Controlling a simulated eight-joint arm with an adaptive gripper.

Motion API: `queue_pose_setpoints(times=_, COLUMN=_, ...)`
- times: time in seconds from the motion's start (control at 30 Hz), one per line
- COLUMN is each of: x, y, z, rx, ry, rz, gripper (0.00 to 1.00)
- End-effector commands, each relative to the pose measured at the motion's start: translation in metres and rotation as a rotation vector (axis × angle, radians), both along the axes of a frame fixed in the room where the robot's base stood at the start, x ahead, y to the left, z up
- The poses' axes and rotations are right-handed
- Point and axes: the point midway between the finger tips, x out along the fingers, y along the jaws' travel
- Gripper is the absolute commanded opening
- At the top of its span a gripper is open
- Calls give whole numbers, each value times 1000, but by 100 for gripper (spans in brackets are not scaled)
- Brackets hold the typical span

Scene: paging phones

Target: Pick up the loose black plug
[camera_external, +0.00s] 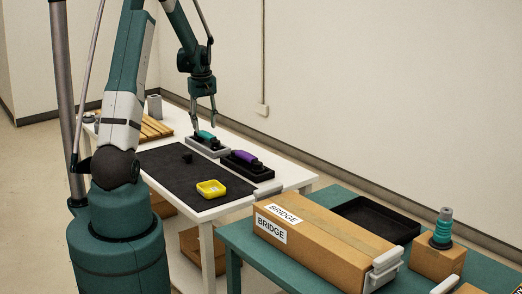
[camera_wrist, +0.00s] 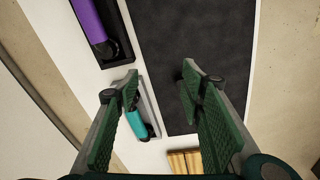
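The small black plug (camera_external: 187,157) sits loose on the black mat (camera_external: 165,171) in the external view. In the wrist view, a dark shape beside the right finger may be the plug, but I cannot tell. My gripper (camera_external: 204,124) is open and empty, pointing down above the teal handset's end of the table, behind the plug in the external view. In the wrist view my gripper (camera_wrist: 160,84) shows its two green pads well apart, with the mat (camera_wrist: 190,40) and white table beneath.
A teal handset (camera_external: 206,135) lies in a grey cradle and a purple handset (camera_external: 243,157) in a black one, both near the plug. A yellow tray (camera_external: 211,188) sits at the mat's front. Wooden slats (camera_external: 154,129) lie at the table's far left. A cardboard box (camera_external: 315,231) stands on the green table.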

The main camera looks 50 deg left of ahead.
Motion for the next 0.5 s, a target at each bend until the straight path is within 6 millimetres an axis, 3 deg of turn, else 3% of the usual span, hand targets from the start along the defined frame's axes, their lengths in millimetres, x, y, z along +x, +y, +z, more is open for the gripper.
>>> queue_pose_setpoints(times=0.2, x=-14, y=47, z=-46, rx=-27, ry=26, rz=94, gripper=39)
queue_pose_setpoints(times=0.5, x=-31, y=84, z=-88, rx=-53, ry=49, rz=176, gripper=39)
